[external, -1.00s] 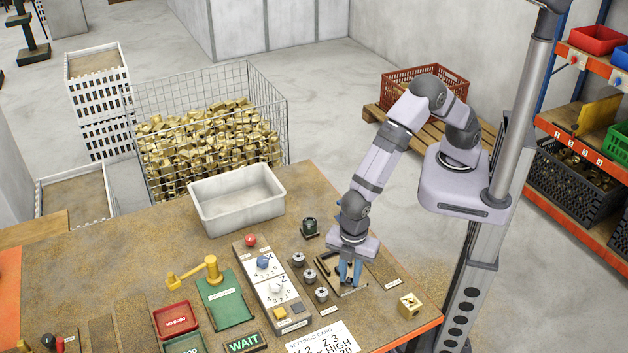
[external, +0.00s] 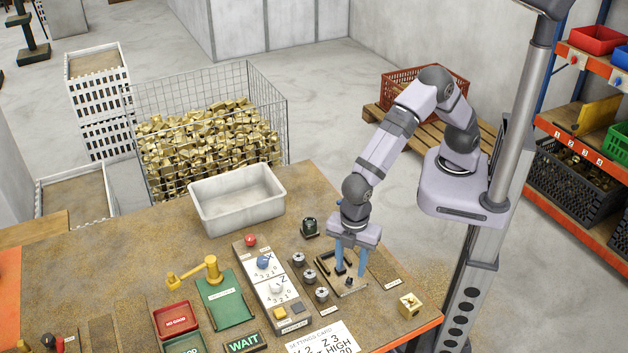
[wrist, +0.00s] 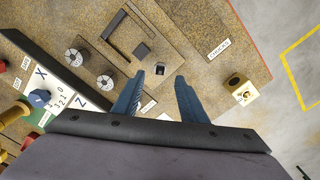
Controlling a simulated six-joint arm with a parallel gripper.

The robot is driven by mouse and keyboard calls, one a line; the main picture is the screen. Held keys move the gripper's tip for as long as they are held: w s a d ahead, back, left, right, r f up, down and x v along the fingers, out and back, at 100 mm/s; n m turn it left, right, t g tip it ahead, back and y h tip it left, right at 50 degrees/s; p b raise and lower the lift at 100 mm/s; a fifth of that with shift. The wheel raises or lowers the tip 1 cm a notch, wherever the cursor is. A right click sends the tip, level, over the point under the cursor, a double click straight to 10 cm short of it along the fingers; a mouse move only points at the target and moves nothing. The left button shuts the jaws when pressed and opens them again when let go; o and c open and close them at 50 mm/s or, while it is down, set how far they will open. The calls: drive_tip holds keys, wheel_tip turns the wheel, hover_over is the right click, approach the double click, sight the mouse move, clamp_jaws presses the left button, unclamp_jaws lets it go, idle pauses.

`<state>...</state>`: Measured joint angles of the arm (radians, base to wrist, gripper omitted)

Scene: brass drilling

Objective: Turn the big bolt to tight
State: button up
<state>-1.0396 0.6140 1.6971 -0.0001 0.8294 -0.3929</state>
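A small dark block with a square top, which looks like the big bolt (wrist: 160,70), stands on the brown fixture plate (wrist: 146,48) beside black L-shaped bars. It shows in the external view (external: 349,281) close below my gripper. Its marking is too small to read, so I cannot tell how tight it is. My gripper (external: 351,270) points down over the plate with its two blue fingers spread apart. In the wrist view the open fingers (wrist: 160,76) have nothing between them, and the dark block lies just beyond their tips.
Several silver round knobs (external: 309,278) stand left of the plate. The X and Z dial panel (external: 270,282) and a white bin (external: 237,205) are further left.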

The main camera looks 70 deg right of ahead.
drive_tip(key=shift+r, duration=1.4)
